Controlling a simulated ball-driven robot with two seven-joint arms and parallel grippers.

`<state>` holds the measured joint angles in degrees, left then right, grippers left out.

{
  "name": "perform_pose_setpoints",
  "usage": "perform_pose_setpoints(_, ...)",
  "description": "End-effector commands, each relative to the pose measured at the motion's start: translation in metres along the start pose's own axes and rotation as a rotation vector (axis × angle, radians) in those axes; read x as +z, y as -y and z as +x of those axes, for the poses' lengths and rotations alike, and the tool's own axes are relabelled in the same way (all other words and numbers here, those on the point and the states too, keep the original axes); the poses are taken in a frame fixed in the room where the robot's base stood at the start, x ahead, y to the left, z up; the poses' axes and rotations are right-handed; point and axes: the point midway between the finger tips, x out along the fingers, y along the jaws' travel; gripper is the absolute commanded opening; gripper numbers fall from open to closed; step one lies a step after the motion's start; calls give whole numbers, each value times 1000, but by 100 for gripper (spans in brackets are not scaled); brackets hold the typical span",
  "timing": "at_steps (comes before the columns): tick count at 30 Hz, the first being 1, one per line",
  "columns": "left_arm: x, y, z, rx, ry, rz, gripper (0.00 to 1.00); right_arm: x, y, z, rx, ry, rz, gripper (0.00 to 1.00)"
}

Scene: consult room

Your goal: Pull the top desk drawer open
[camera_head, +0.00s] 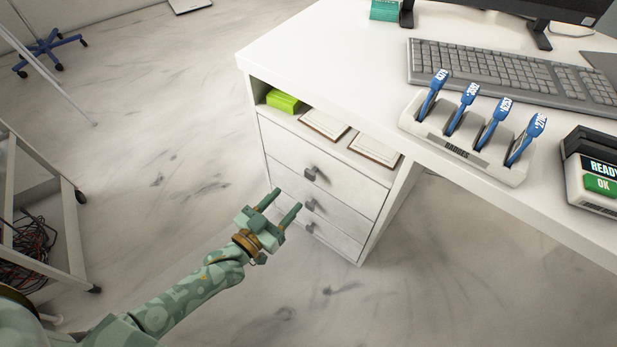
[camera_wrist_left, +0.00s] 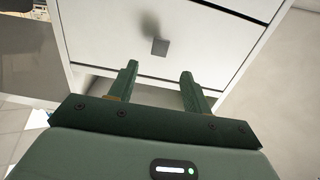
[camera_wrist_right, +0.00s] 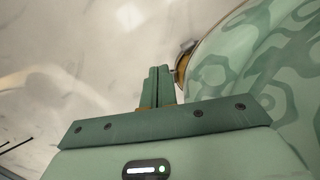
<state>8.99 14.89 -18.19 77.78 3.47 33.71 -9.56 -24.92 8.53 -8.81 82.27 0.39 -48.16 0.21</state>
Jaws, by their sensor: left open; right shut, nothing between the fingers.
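The white desk (camera_head: 300,45) has a pedestal of several shut drawers under an open shelf. The top drawer (camera_head: 345,186) is shut and has a small dark handle (camera_head: 310,174). The lower drawers (camera_head: 335,214) have similar handles. My left gripper (camera_head: 288,198) is open and empty in front of the drawer fronts, apart from the handles. In the left wrist view a square handle (camera_wrist_left: 160,46) lies beyond and between the open fingers (camera_wrist_left: 157,82); I cannot tell which drawer it belongs to. My right gripper (camera_wrist_right: 160,72) shows only in its wrist view, shut and empty.
The shelf holds a green box (camera_head: 284,101) and framed papers (camera_head: 324,124). A badge rack (camera_head: 465,150), keyboard (camera_head: 490,72), and badge reader (camera_head: 592,170) are on the desk. A cart with cables (camera_head: 40,215) stands at left. Floor before the drawers is clear.

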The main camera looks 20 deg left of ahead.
Motion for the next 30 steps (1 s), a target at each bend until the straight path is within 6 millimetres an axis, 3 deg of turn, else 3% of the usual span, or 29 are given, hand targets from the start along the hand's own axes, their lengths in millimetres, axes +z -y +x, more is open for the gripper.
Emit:
perform_pose_setpoints(6, 4, 0, 41, 0, 2, -3, 49, -36, -30, -29, 66, -16, -46, 0)
perform_pose_setpoints(15, 3, 0, 81, 0, 3, -2, 49, -66, -66, -76, 153, -28, -85, 0)
perform_pose_setpoints(21, 1, 0, 91, 0, 2, -1, 49, -73, -76, -92, 180, -30, -93, 0)
perform_pose_setpoints(30, 0, 0, 93, 0, 1, 0, 49, -74, -78, -94, 184, -30, -95, 0)
